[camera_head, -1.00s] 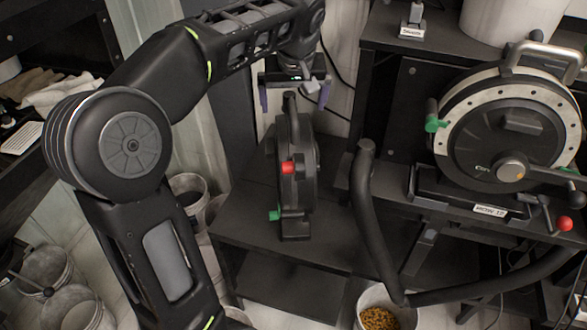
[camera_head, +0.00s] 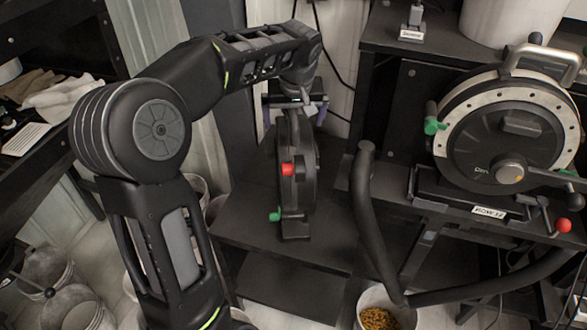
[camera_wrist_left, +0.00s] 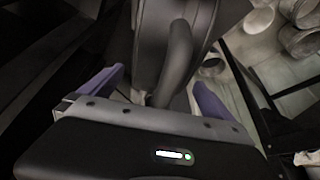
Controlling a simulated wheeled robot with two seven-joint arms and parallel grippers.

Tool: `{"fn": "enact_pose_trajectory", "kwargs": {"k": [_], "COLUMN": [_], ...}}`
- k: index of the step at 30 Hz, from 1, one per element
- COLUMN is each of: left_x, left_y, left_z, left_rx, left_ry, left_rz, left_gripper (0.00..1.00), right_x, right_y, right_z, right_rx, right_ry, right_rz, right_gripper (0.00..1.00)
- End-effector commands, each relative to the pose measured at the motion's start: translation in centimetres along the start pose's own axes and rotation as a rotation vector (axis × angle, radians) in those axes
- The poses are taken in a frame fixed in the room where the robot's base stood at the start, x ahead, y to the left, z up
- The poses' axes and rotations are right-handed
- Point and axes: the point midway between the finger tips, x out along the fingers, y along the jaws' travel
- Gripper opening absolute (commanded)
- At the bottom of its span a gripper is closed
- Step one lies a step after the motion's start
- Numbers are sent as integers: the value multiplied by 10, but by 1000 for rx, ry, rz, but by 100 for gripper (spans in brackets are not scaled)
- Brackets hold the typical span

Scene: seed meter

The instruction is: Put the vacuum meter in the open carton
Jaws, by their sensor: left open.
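A black disc-shaped vacuum meter (camera_head: 300,185) stands upright on the low dark table, seen nearly edge-on, with a red knob and a green knob on its side. Its top handle shows in the left wrist view (camera_wrist_left: 179,55). My left gripper (camera_head: 295,112) is above the meter in the head view, with purple fingers spread. In the wrist view the fingers (camera_wrist_left: 155,92) are apart on either side of the handle; I cannot tell whether they touch it. A second round meter (camera_head: 510,130) sits on the stand at right. I see no carton.
A thick black hose (camera_head: 370,215) rises right of the standing meter. A white bucket with yellow-brown seed (camera_head: 385,310) is on the floor below. A dark shelf (camera_head: 40,170) with cloths is at left, with several buckets below. The table (camera_head: 250,215) has free room left of the meter.

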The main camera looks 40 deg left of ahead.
Motion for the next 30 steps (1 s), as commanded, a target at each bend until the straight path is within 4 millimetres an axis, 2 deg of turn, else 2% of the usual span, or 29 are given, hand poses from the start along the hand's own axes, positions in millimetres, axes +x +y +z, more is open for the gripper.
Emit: {"fn": "enact_pose_trajectory", "kwargs": {"k": [15, 30], "left_x": [0, 0], "left_y": [0, 0], "left_z": [0, 0], "left_rx": [0, 0], "left_ry": [0, 0], "left_rz": [0, 0], "left_gripper": [100, 59], "right_x": [0, 0], "right_y": [0, 0], "right_z": [0, 0], "right_rx": [0, 0], "right_ry": [0, 0], "right_rz": [0, 0], "right_gripper": [100, 100]}}
